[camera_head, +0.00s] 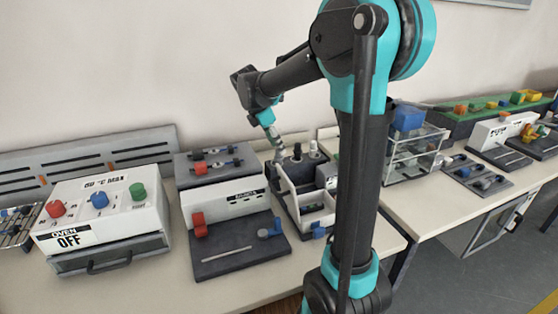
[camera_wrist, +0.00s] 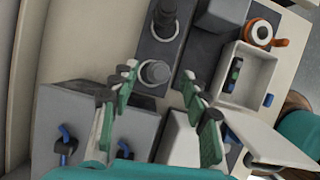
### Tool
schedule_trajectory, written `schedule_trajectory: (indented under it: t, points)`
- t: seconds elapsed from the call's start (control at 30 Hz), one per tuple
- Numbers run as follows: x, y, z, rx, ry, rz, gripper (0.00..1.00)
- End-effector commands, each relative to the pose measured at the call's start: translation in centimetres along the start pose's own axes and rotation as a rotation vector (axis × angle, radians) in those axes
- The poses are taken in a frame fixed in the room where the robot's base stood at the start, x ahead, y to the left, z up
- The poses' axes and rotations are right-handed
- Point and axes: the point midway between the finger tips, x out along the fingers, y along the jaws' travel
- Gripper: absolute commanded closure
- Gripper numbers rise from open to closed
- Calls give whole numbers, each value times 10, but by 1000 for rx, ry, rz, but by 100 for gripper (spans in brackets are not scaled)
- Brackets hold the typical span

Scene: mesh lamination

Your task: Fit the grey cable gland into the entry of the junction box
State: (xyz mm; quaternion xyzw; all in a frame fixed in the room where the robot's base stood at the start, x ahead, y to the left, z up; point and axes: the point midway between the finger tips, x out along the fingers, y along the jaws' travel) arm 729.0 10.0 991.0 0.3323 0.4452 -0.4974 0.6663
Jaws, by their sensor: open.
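In the wrist view my gripper (camera_wrist: 160,88) is open and empty, with its green-padded fingers spread. A grey round fitting (camera_wrist: 157,72), which looks like the cable gland, stands on a dark board between the fingertips, just beyond them. A second, darker round fitting (camera_wrist: 165,20) stands farther up the same board. In the head view my gripper (camera_head: 277,148) points down beside this board at the back, where two grey fittings (camera_head: 298,151) stand. I cannot tell for certain which part is the junction box; a pale open-topped box (camera_wrist: 246,88) with a green part inside lies to the right. Its entry is not clear.
A grey block (camera_wrist: 222,14) and an orange-and-white round part (camera_wrist: 261,33) stand near the pale box. In the head view an oven box (camera_head: 105,215) and a black-and-white station (camera_head: 235,205) are at left; a clear-shelved rack (camera_head: 415,150) is at right.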

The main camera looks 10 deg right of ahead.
Motion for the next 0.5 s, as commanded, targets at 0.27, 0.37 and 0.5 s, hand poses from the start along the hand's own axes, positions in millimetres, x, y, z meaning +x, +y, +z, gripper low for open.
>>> schedule_trajectory:
  t: [0.27,0.37,0.5]
  points:
    - [31,0,-2,1,0,0,54]
    - [33,0,-2,1,0,0,54]
    - [32,0,-2,0,0,0,54]
